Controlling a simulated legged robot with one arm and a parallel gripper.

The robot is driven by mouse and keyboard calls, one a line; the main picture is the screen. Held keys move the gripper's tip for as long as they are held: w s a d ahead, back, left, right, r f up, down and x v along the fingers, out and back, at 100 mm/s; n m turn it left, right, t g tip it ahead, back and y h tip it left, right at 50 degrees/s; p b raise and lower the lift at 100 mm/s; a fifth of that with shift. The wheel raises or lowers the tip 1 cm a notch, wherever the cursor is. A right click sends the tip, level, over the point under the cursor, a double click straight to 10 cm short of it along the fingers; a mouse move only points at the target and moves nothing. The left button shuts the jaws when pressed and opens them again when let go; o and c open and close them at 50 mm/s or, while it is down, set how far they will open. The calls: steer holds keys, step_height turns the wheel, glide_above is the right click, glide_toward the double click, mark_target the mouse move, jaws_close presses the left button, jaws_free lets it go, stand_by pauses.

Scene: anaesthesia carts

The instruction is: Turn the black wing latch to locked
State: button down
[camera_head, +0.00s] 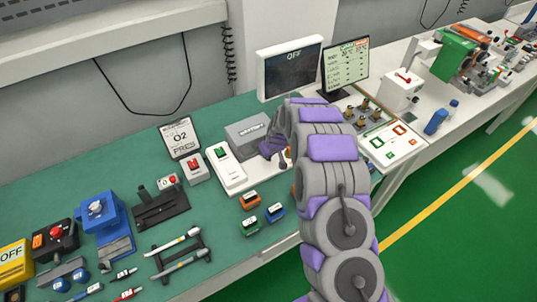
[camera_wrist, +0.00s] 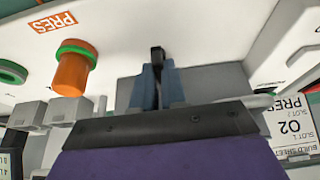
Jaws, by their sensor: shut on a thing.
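The black wing latch (camera_wrist: 157,53) shows in the wrist view as a narrow black piece at the upper middle, against a pale surface. My gripper (camera_wrist: 157,82) has its two blue-grey fingers shut on it, one on each side. Only the latch's end shows past the fingertips, so I cannot tell its exact turn angle. The latch is not discernible there, with my arm and gripper in front.
An orange cylinder (camera_wrist: 72,72) stands close beside the fingers in the wrist view. A white switch box (camera_head: 226,168) and an O2 sign (camera_head: 181,138) stand left in the head view. Small orange, green and blue blocks lie in front. A monitor (camera_head: 290,68) stands behind.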

steer(key=c, duration=1.2)
jaws_free()
steer(key=shift+a, duration=0.1)
steer(key=shift+r, duration=0.1)
steer(key=shift+p+v, duration=0.6)
steer(key=shift+v, duration=7.9)
